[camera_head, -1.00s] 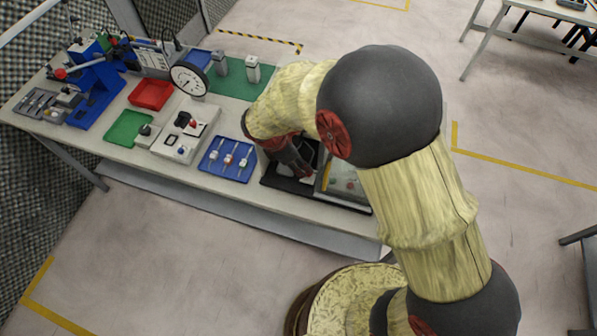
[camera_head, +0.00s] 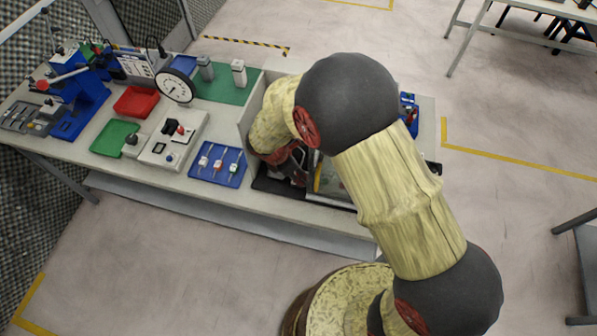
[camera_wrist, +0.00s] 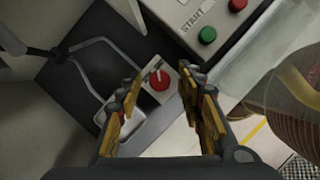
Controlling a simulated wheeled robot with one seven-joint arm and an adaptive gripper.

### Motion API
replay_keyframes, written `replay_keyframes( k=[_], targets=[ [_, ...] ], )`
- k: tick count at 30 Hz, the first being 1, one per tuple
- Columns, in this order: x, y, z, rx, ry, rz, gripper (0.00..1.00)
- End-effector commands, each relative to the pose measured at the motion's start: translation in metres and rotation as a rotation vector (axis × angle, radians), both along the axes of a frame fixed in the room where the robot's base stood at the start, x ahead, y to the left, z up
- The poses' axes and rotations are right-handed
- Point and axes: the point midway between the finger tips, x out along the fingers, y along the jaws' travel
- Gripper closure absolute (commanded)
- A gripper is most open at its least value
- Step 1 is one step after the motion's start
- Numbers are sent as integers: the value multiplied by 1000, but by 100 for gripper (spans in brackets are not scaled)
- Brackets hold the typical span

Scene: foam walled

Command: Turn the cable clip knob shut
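In the wrist view a red round knob (camera_wrist: 159,79) with a white pointer mark sits on a small pale block (camera_wrist: 165,92). The pointer points toward the top of the picture. My gripper (camera_wrist: 161,83) is open, one finger to each side of the knob in the picture. Clear gaps show between the knob and both fingers, and nothing is held. How far the fingertips are above the knob I cannot tell. In the head view my gripper is at the dark tray (camera_head: 268,184) on the bench, and my arm hides the knob.
A box with a START label, a green button (camera_wrist: 208,35) and a red button stands close to the knob. A bent metal rod (camera_wrist: 88,65) lies left of it. In the head view a blue tray (camera_head: 218,167) and a dial gauge (camera_head: 174,86) stand left of my arm.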

Motion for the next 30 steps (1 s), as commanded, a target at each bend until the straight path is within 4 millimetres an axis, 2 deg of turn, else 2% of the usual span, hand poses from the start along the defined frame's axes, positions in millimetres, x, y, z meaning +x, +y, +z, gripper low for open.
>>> replay_keyframes(
  k=[18,25,30],
  targets=[
    [0,0,0,0,0,0,99],
    [0,0,0,0,1,-19,100],
    [2,1,1,0,0,-119,100]
  ],
)
